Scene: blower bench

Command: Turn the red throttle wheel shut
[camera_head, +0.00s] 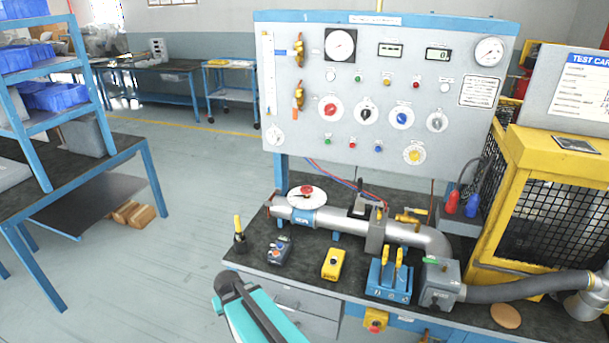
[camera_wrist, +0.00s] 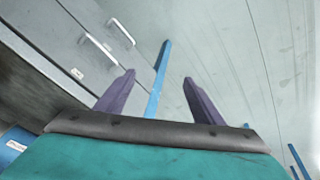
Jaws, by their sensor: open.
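The red throttle wheel (camera_head: 306,190) sits on a round white plate on top of the left part of the grey pipe, at the back left of the bench in the head view. Nothing covers it there. It does not show in the wrist view. My gripper (camera_wrist: 158,77) is open, with its two purple fingers apart and nothing between them. In the head view only the teal and black end of my arm shows, low in front of the bench's left front edge, well apart from the wheel. My fingers cannot be made out there.
A black holder with a yellow-topped handle (camera_head: 239,236), a grey control box (camera_head: 279,250) and a yellow box (camera_head: 333,264) stand in front of the pipe. The gauge panel (camera_head: 385,80) rises behind it. Drawers with handles (camera_wrist: 98,45) show in the wrist view. Floor left of the bench is clear.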

